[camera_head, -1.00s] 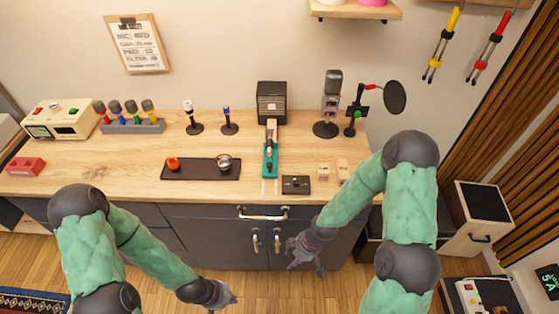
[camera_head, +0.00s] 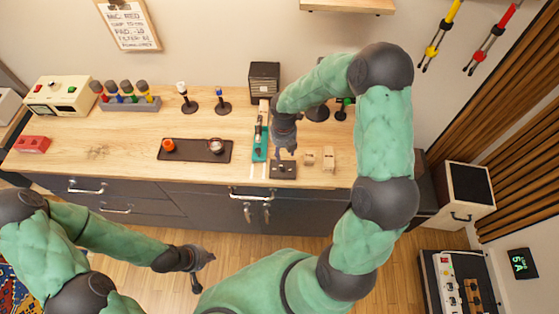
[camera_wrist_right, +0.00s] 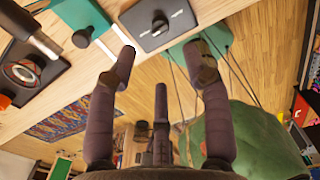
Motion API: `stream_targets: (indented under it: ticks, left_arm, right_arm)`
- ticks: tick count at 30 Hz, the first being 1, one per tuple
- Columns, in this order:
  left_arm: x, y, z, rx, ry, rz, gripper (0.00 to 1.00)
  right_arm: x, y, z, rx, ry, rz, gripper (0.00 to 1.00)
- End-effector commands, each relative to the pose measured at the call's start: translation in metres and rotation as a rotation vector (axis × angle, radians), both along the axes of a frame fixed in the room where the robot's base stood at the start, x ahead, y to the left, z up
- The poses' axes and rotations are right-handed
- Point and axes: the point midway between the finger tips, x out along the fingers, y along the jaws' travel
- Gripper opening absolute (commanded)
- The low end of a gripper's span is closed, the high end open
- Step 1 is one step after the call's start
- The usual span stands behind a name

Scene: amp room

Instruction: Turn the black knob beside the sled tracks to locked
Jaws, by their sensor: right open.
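The black knob (camera_wrist_right: 158,22) sits on a dark plate (camera_wrist_right: 180,12) with a small white mark in the right wrist view. In the head view the dark plate (camera_head: 291,172) lies near the counter's front edge, right of the pale sled tracks (camera_head: 257,171) and teal sled (camera_head: 260,152). My right gripper (camera_head: 284,152) is just behind the plate in the head view. In the right wrist view its fingers (camera_wrist_right: 162,62) are spread and empty, apart from the knob. My left gripper (camera_head: 205,270) is low in front of the cabinets, fingers spread and empty.
Two small wooden blocks (camera_head: 328,159) stand right of the plate. A dark tray (camera_head: 190,151) with an orange item and a round metal item lies left of the sled.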

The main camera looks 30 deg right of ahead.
Motion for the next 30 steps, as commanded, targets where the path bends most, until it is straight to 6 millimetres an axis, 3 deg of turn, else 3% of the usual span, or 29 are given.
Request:
stream_targets:
  ticks: [9, 15, 21, 30]
  left_arm:
    - [0.0, 0.0, -0.008, 0.0, 0.0, 0.0, 0.0]
    - [0.0, 0.0, -0.011, 0.0, 0.0, 0.0, 0.0]
    - [0.0, 0.0, -0.013, 0.0, 0.0, 0.0, 0.0]
    - [0.0, 0.0, -0.012, 0.0, 0.0, 0.0, 0.0]
  right_arm:
    - [-0.002, 0.001, -0.057, 0.003, 0.005, -0.003, 0.49]
    - [-0.001, 0.001, -0.085, 0.003, 0.002, -0.003, 0.49]
    - [-0.001, 0.001, -0.098, 0.003, 0.002, -0.004, 0.49]
    - [0.0, 0.001, -0.099, 0.004, 0.0, -0.004, 0.49]
